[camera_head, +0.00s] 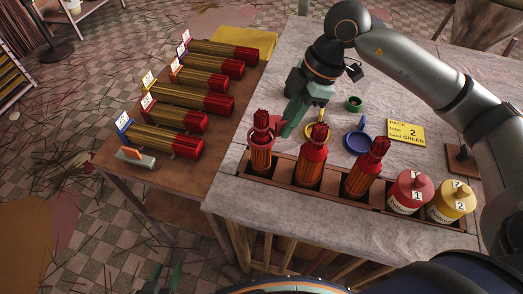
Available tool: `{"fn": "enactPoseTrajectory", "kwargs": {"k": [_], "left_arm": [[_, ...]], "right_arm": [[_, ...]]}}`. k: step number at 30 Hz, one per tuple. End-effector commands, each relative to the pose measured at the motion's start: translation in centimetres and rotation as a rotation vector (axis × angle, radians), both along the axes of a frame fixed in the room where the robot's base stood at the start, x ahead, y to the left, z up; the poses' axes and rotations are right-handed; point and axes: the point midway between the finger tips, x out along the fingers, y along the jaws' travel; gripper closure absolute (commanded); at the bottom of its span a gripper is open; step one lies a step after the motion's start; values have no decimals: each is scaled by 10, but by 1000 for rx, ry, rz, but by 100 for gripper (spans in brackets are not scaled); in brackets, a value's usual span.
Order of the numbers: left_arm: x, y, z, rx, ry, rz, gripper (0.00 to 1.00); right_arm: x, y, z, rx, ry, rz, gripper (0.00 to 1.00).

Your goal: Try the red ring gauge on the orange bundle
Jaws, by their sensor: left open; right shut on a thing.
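Three upright orange bundles with red tops stand in the wooden rack: the left one (261,159), the middle one (309,172) and the right one (361,182). The red ring gauge (261,136) is at the upper part of the left bundle and appears to be around it; I cannot tell how snugly it sits. My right gripper (286,130) is shut on the gauge's handle side, just right of that bundle, and its fingers hide the handle. My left gripper (162,279) is open and empty at the bottom edge, low and far from the rack.
A yellow ring gauge (308,134), a blue one (357,141) and a green one (353,104) lie behind the rack (284,182). Red (407,198) and yellow (450,205) jars stand right, near a yellow sign (405,132). The left table holds several tagged bundles (190,98).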

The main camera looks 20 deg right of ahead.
Motion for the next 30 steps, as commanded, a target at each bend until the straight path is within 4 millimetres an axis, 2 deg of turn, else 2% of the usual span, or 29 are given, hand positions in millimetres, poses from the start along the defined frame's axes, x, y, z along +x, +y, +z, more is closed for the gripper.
{"fn": "enactPoseTrajectory", "kwargs": {"k": [1, 30], "left_arm": [[0, 0, 5, -1, 1, 1, 50], [-2, -1, 55, 0, 8, 0, 50]], "right_arm": [[0, 0, 6, 1, -1, 0, 100], [0, 0, 65, 0, -1, 0, 100]]}}
